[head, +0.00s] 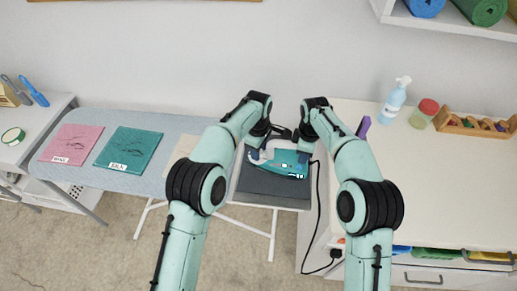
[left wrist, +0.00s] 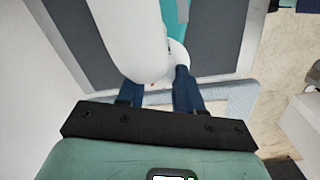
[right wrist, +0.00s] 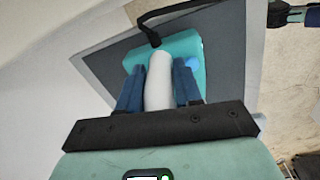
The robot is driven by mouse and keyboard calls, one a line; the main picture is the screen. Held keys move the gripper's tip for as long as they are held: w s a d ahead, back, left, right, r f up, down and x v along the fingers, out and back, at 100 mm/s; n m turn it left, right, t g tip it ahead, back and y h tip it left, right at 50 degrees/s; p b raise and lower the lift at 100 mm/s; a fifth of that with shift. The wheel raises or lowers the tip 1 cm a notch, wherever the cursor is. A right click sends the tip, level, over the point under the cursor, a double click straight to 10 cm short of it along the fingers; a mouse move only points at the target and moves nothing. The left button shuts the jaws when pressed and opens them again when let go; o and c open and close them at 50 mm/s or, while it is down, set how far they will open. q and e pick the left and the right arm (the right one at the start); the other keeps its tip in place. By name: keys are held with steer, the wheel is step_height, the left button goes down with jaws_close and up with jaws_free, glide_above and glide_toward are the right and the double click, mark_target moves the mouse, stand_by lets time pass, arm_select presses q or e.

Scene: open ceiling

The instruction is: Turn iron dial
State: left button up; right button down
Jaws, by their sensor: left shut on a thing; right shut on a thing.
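The teal and white iron (head: 288,163) lies on a dark grey rest pad (head: 262,183) at the ironing board's right end. My right gripper (right wrist: 158,72) is shut around the iron's white handle (right wrist: 158,88), with its teal body below and a blue round part (right wrist: 194,63) beside one finger. My left gripper (left wrist: 157,72) is shut on a white part of the iron, with a rounded white piece (left wrist: 178,54) between the fingers. A small red mark shows there. Whether this piece is the dial is not clear; the fingers hide much of it.
A black cord (head: 318,200) runs from the iron down the cabinet side. Pink (head: 72,144) and teal (head: 128,148) folded cloths lie on the board's left. A spray bottle (head: 393,102), a jar (head: 424,113) and a wooden rack (head: 474,124) stand on the right counter.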

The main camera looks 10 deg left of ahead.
arm_select(q)
steer(key=shift+r+m, duration=0.1)
steer(key=shift+m, duration=0.4)
steer(key=o, duration=1)
steer(key=shift+o, duration=0.2)
step_height(320, 180, up, 12)
steer(key=shift+s, duration=0.15)
